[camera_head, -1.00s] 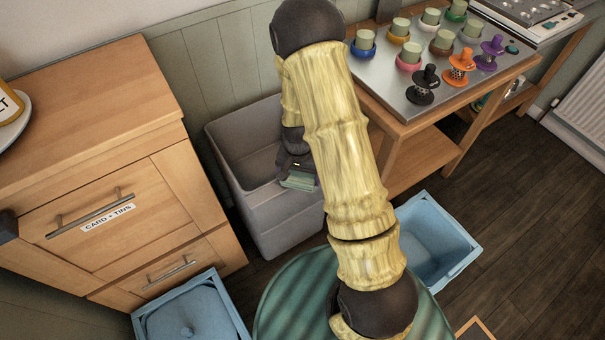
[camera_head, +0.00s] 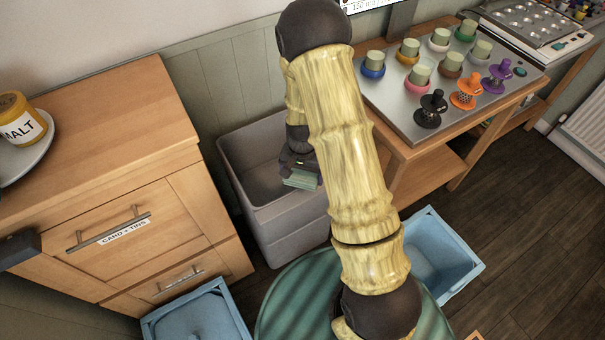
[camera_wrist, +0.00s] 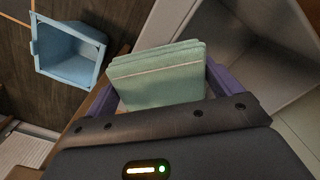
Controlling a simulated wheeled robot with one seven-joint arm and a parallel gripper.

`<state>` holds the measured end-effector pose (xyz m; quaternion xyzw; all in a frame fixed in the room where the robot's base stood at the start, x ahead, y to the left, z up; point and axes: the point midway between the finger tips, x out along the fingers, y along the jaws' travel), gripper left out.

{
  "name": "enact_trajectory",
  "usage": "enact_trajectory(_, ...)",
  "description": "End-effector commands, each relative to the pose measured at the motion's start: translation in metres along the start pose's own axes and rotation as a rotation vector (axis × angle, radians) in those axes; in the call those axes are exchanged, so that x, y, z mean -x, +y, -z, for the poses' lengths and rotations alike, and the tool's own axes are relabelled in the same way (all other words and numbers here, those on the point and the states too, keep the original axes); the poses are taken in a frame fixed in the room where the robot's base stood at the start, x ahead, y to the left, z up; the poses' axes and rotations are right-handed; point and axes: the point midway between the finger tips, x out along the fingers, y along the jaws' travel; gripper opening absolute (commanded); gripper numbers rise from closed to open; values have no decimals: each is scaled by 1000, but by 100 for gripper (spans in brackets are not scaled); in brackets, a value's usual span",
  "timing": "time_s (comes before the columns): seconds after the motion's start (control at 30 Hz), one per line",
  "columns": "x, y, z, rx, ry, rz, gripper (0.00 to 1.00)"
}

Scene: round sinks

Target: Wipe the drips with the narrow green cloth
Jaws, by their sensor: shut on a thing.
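The narrow green cloth (camera_wrist: 158,75) is a folded pale green stack with a light stripe in the wrist view. My gripper (camera_wrist: 161,88) is shut on it, a purple finger at each side. In the head view my gripper (camera_head: 300,168) and the cloth (camera_head: 301,180) show beside my arm, over or near the front rim of a grey bin. I cannot tell how high they are above it. My arm covers part of this area. I see no drips in either view.
The open grey bin (camera_head: 284,226) stands between a wooden cabinet (camera_head: 185,235) and a table with a metal top (camera_head: 395,105) holding several cups and coloured stands. An open blue bin (camera_head: 462,268) and a lidded blue bin (camera_head: 195,318) are on the floor. Dark floor is clear at right.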

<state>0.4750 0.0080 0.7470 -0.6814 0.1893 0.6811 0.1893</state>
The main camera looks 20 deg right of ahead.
Motion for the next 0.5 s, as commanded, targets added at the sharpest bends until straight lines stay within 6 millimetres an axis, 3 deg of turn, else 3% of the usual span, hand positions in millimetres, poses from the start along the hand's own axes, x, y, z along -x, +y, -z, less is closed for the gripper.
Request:
enact_trajectory(0.2, 22, 1, 1, -3, 0, 0, 69)
enact_trajectory(0.5, 24, 1, 0, -2, -1, 0, 69)
